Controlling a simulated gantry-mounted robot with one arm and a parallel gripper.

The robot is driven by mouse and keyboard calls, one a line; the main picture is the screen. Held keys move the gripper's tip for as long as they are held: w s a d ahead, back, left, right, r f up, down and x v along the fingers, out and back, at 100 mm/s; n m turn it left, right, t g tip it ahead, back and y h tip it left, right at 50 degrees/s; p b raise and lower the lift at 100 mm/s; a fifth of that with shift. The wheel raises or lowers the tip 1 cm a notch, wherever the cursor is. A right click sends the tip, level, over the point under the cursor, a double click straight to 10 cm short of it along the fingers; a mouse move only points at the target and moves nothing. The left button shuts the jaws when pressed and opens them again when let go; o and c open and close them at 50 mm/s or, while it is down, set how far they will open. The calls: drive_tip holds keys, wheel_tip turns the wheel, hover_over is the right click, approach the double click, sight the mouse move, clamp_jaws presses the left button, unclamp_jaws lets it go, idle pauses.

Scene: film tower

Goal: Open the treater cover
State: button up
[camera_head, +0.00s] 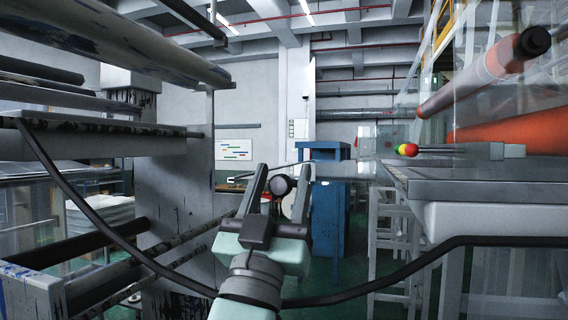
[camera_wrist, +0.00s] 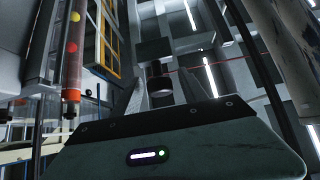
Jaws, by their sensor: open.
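My gripper (camera_head: 283,169) is in the lower middle of the head view, fingers pointing away and spread apart. A dark round-ended piece (camera_head: 281,185) shows between the fingers. A dark cylinder (camera_wrist: 160,80) also shows between them in the wrist view. I cannot tell whether this piece belongs to my gripper or lies beyond it, and no grip on it is visible. I cannot identify the treater cover for sure in either view.
Large rollers (camera_head: 130,42) and a grey upright frame (camera_head: 175,190) stand at left. A metal-topped bench (camera_head: 470,180) and an orange roller (camera_head: 510,128) are at right. A blue cabinet (camera_head: 327,215) stands beyond my gripper. A dark cable (camera_head: 400,285) crosses the foreground.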

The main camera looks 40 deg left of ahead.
drive_tip(key=shift+x, duration=1.15)
drive_tip(key=shift+c, duration=0.5)
clamp_jaws()
drive_tip(key=shift+d, duration=0.1)
